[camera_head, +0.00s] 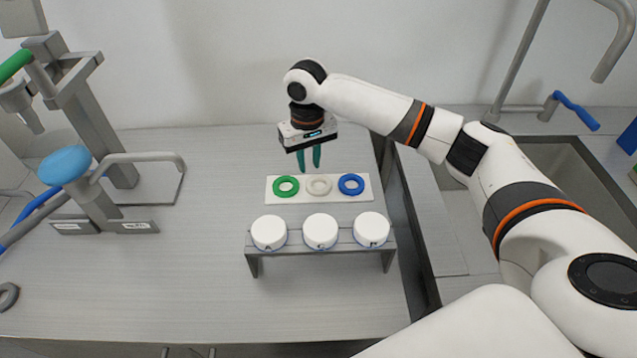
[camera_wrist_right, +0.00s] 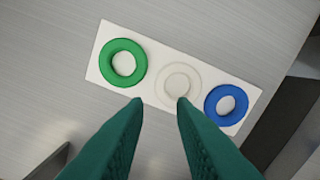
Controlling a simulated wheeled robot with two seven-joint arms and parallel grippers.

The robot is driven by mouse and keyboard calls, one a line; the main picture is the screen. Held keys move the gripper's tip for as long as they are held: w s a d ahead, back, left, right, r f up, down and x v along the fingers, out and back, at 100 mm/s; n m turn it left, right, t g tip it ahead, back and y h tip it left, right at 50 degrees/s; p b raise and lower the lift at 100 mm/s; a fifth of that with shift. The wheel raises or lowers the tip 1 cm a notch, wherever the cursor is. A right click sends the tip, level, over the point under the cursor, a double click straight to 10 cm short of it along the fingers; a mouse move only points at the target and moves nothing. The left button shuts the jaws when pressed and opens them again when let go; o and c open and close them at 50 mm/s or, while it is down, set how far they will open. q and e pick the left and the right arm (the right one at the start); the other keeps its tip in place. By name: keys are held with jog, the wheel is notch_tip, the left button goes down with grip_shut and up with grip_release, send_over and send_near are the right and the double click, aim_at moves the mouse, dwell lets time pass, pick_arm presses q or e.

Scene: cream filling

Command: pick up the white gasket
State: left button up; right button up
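The white gasket (camera_head: 318,185) lies flat in the middle of a white tray (camera_head: 333,199) on the table. A green gasket (camera_head: 286,187) lies to its left and a blue gasket (camera_head: 351,184) to its right. My right gripper (camera_head: 309,170) is above and just behind the tray, pointing down, with its teal fingers apart and nothing between them. In the right wrist view the white gasket (camera_wrist_right: 178,83) shows just beyond the open fingertips (camera_wrist_right: 160,101), apart from them. My left gripper is not in the head view.
In front of the tray, several white round lidded containers (camera_head: 320,231) stand on a low grey rack (camera_head: 346,246). A metal press (camera_head: 92,135) with a blue knob (camera_head: 65,165) stands at left. A sink (camera_head: 560,165) lies at right. The table between press and tray is clear.

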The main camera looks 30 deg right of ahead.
aim_at(310, 187)
notch_tip(310, 187, down, 8)
jog(key=shift+w+d+r+p, duration=0.1)
jog(key=shift+p, duration=0.2)
jog(key=shift+c, duration=0.3)
grip_shut()
